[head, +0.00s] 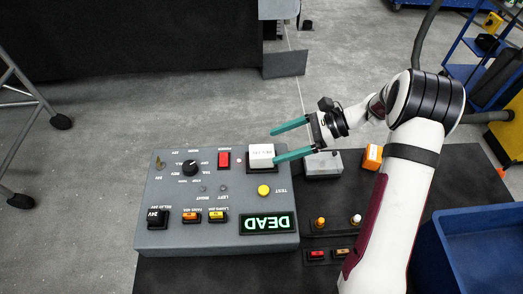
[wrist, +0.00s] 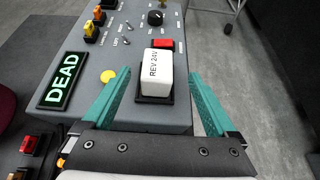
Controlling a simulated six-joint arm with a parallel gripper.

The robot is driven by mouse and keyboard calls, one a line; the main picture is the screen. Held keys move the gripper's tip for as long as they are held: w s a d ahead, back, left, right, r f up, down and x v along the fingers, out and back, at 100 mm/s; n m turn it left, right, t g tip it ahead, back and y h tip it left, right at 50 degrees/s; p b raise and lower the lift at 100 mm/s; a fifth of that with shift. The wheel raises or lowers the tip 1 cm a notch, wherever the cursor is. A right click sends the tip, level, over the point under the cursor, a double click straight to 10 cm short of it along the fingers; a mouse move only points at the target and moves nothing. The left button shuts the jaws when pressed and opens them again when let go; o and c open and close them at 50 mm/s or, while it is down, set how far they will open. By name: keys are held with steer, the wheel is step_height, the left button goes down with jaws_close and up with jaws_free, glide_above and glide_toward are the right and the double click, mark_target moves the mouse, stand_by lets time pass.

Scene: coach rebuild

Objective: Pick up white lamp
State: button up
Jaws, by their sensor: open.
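A small white-tipped lamp (head: 356,219) stands upright at the right of the dark board, beside an orange-tipped lamp (head: 320,223). A larger white block marked REV 24V (head: 261,153) sits in a black socket on the grey panel; it also shows in the wrist view (wrist: 158,72). My gripper (head: 275,144) is open and empty, at the panel's far right corner. In the wrist view its green fingers (wrist: 160,76) are to either side of the white block in the picture, with no clear contact. The white-tipped lamp is not seen in the wrist view.
The grey panel (head: 160,225) carries knobs, switches, fuses and a lit DEAD sign (head: 267,223). A grey box (head: 323,165) and an orange block (head: 372,157) lie behind the lamps. A blue bin (head: 440,262) stands right. My arm crosses close beside the white-tipped lamp.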

mark_target(251, 156)
steer(key=x, duration=0.9)
steer(key=shift+s+f, duration=0.1)
steer(key=shift+s, duration=0.05)
steer(key=shift+d, duration=0.1)
jaws_close()
